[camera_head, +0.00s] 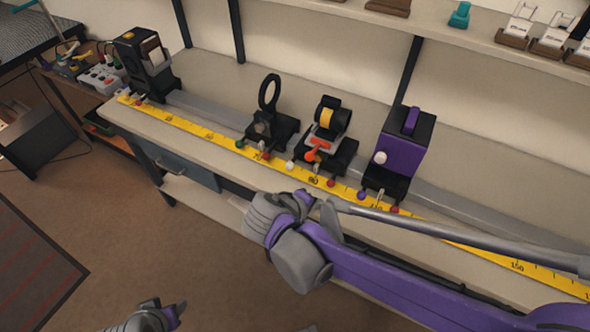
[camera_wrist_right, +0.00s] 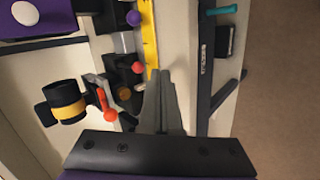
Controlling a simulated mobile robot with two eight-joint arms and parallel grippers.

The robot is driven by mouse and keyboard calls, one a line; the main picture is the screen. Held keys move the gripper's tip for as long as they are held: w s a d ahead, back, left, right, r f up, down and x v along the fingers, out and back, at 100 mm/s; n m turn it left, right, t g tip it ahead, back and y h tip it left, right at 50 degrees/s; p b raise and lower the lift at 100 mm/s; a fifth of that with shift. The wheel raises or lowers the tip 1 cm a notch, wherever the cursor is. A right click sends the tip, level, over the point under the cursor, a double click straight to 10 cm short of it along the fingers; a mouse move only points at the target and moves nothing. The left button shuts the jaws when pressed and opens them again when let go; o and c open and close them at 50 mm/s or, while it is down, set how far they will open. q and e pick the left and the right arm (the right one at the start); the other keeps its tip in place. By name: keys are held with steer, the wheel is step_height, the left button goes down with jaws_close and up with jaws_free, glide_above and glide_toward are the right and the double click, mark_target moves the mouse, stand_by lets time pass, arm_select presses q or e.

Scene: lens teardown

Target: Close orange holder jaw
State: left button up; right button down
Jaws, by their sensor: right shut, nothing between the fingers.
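The orange jaw lever (camera_head: 316,146) sits on the front of a black holder (camera_head: 340,158) with a yellow-banded black cylinder (camera_head: 328,115). In the right wrist view the orange lever (camera_wrist_right: 109,114) lies left of my fingers, beside the yellow-banded cylinder (camera_wrist_right: 68,107). My right gripper (camera_head: 331,218) is shut and empty over the bench's front edge, in front of the holder and apart from the lever. Its fingers also show in the wrist view (camera_wrist_right: 162,76), close to the yellow ruler. My left gripper (camera_head: 168,314) is low at the bottom edge, far from the bench; its opening is unclear.
A yellow ruler (camera_head: 205,134) runs along the bench (camera_head: 240,84) front. A black ring holder (camera_head: 269,94) stands left of the orange one, and a purple box (camera_head: 401,155) stands right. A black lamp unit (camera_head: 144,62) is at the far left. Floor in front is clear.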

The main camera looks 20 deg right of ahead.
steer(key=w+a+r+n+t+h+b, duration=0.15)
steer(key=w+a+t+h+b, duration=0.5)
steer(key=a, duration=0.65)
steer(key=g+h+p, duration=0.2)
glide_toward(315, 149)
steer(key=shift+w+d, duration=0.9)
steer(key=shift+w, duration=0.25)
steer(key=shift+r+t, duration=0.1)
steer(key=shift+t, duration=0.15)
steer(key=x, duration=0.3)
steer(key=shift+w+d, duration=0.1)
steer(key=shift+w, duration=0.35)
